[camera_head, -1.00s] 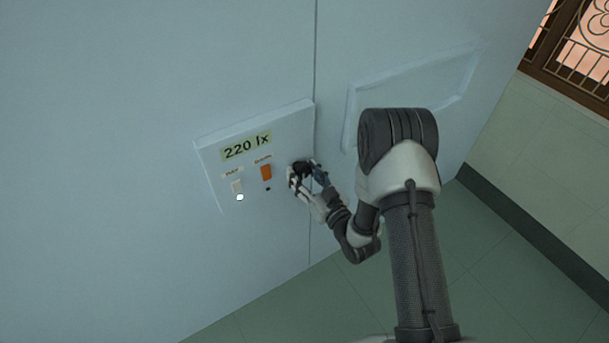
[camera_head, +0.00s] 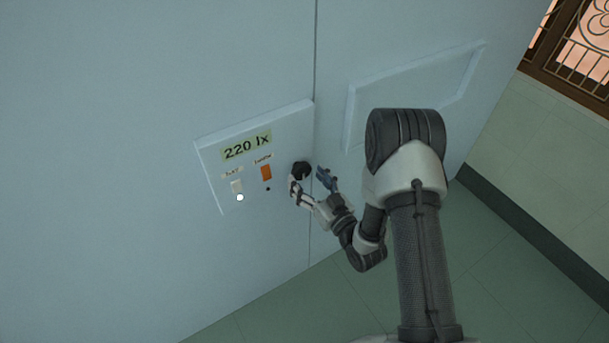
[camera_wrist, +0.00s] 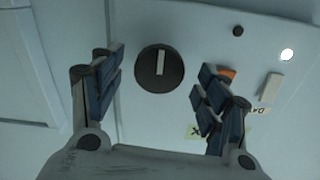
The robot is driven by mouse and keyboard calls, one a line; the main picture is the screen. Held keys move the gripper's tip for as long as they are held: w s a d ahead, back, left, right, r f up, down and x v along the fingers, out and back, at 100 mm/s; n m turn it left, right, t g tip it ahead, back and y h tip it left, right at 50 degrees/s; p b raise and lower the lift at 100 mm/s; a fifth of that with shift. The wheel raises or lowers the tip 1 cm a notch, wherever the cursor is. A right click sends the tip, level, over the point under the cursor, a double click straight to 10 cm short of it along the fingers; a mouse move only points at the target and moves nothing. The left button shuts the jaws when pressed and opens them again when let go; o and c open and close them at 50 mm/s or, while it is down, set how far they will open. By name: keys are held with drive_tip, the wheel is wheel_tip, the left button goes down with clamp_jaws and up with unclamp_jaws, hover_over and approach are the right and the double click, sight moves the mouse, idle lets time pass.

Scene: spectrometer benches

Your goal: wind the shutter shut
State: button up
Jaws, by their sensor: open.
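A round black knob (camera_head: 300,169) sits on the right side of a pale wall panel (camera_head: 213,151). In the wrist view the knob (camera_wrist: 160,68) faces me, with a white pointer bar running nearly vertical in the picture. My gripper (camera_head: 308,180) is open in front of the panel at the knob. In the wrist view its two blue-padded fingers (camera_wrist: 153,88) stand wide apart, one on each side of the knob, with visible gaps and no contact that I can see. The shutter itself cannot be made out.
The panel has a "220 lx" display (camera_head: 246,146), an orange rocker switch (camera_head: 266,172), a white switch (camera_head: 236,186), a lit white lamp (camera_head: 240,198) and a small dark dot (camera_head: 268,188). A raised frame (camera_head: 415,92) is on the wall to the right. Green floor (camera_head: 500,270) lies below.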

drive_tip(key=v, duration=1)
drive_tip(key=shift+w, duration=0.15)
